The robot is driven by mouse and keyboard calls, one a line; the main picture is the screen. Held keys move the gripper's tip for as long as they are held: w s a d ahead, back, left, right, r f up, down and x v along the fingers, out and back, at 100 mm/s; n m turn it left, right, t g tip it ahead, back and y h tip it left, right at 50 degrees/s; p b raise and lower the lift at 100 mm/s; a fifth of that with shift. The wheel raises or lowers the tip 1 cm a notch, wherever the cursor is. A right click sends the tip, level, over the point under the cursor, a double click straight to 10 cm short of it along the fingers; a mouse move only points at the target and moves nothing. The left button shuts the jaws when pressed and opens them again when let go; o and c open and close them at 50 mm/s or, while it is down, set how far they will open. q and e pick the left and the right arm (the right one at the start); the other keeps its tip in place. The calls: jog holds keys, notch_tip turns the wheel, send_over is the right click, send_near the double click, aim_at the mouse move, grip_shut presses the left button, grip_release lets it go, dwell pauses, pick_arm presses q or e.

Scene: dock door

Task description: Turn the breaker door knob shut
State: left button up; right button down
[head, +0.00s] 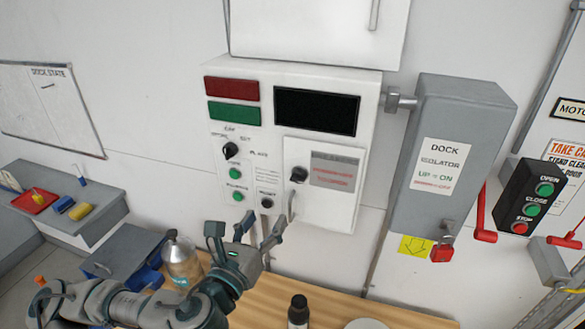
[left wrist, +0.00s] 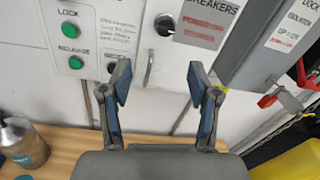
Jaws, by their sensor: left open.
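The breaker door (head: 325,185) is a small pale door with a red-lettered label, low on the right of the white control box. It looks flush with the box. Its dark round knob (head: 299,174) sits at the door's left side and also shows in the left wrist view (left wrist: 165,24). A slim metal handle (head: 291,206) is below the knob; it stands between my fingers in the left wrist view (left wrist: 148,68). My left gripper (head: 260,228) is open and empty, below and left of the knob, fingers pointing toward the box. My right gripper is out of view.
A wooden bench (head: 275,293) runs below, with a metal bottle (head: 181,258) and a dark bottle (head: 298,311). A grey isolator box (head: 446,200) and a button station (head: 528,200) are to the right. Buttons and a selector (head: 231,150) lie left of the door.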

aim_at(296, 182)
pick_arm(q)
jog(key=p+x, duration=1)
jog(key=x, duration=0.4)
jog(key=shift+w+d, duration=0.2)
jog(key=shift+d, duration=0.1)
jog(key=shift+w+d, duration=0.1)
jog(key=shift+d, duration=0.45)
jog(key=c, duration=0.8)
jog(key=shift+a, duration=0.1)
jog(key=c, duration=0.3)
jog(key=shift+f, duration=0.1)
jog(key=shift+c, duration=0.2)
